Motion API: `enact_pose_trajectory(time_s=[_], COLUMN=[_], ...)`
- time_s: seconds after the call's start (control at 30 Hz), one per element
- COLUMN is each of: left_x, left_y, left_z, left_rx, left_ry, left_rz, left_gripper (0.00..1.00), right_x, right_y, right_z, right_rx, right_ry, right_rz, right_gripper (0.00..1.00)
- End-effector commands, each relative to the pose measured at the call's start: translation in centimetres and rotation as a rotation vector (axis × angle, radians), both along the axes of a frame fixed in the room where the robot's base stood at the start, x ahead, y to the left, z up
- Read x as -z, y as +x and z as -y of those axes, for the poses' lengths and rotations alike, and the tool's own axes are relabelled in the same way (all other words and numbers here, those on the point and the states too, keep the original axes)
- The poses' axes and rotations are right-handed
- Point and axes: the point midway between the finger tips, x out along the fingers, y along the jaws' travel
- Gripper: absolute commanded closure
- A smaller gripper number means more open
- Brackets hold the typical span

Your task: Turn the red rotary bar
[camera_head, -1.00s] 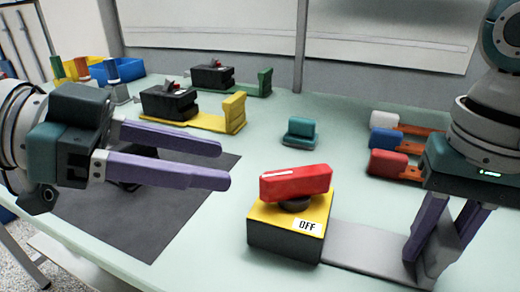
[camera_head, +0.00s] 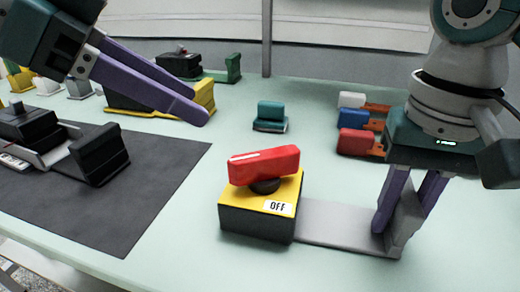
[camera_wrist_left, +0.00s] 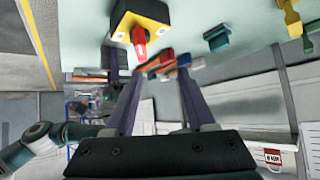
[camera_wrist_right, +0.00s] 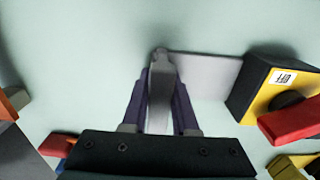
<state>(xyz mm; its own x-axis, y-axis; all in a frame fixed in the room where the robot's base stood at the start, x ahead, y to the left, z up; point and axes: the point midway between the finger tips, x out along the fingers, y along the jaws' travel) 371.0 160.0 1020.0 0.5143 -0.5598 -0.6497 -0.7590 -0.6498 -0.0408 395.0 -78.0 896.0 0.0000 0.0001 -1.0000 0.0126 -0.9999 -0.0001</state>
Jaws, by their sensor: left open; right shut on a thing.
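The red rotary bar (camera_head: 264,166) sits on a yellow-topped black box (camera_head: 258,216) with an "OFF" label. The bar lies roughly left to right, tilted a little, and also shows in the left wrist view (camera_wrist_left: 139,42) and right wrist view (camera_wrist_right: 291,121). A grey plate (camera_head: 335,224) runs right from the box to an upright grey end tab (camera_head: 402,222). My right gripper (camera_head: 405,215) is shut on this tab; the right wrist view shows it between the fingers (camera_wrist_right: 160,95). My left gripper (camera_head: 200,105) is open and empty, raised up and left of the bar, apart from it.
A dark mat (camera_head: 140,205) with a black device (camera_head: 95,155) lies at left. A teal block (camera_head: 271,116) stands behind the bar. White, blue and red (camera_head: 355,142) handled pieces lie at back right. Yellow (camera_head: 204,97) and green (camera_head: 233,68) holders stand behind.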

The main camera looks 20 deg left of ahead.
Motion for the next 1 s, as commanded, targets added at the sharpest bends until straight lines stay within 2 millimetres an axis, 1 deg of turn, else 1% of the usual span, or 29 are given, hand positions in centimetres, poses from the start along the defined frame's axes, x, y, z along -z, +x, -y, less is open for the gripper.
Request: enact_pose_trajectory(time_s=[0.03,0.13,0.27,0.37,0.7,0.8,1.0], left_x=[-0.4,-0.8,-0.5,0.6,5.5,6.6,7.5], left_y=[-0.5,-1.4,-1.6,-1.1,1.7,2.3,2.9], left_z=[0.5,1.0,1.7,2.6,6.6,7.4,8.1], left_rx=[0.03,0.076,0.103,0.104,0.102,0.098,0.098], left_ry=[0.011,0.029,0.036,0.036,0.036,0.035,0.037], left_rz=[-0.023,-0.06,-0.08,-0.083,-0.082,-0.082,-0.08], left_gripper=[0.45,0.45,0.45,0.45,0.45,0.45,0.45], right_x=[0.0,0.0,0.0,0.0,0.0,0.0,0.0], right_y=[0.0,0.0,0.0,0.0,0.0,0.0,0.0], right_z=[0.0,0.0,0.0,0.0,0.0,0.0,0.0], right_rx=[0.001,0.001,0.001,0.001,0.001,0.001,0.001], right_ry=[-0.001,-0.001,-0.001,-0.001,-0.001,-0.001,-0.001], right_rz=[0.0,0.0,0.0,0.0,0.0,0.0,0.0], right_gripper=[1.0,1.0,1.0,1.0,1.0,1.0,1.0])
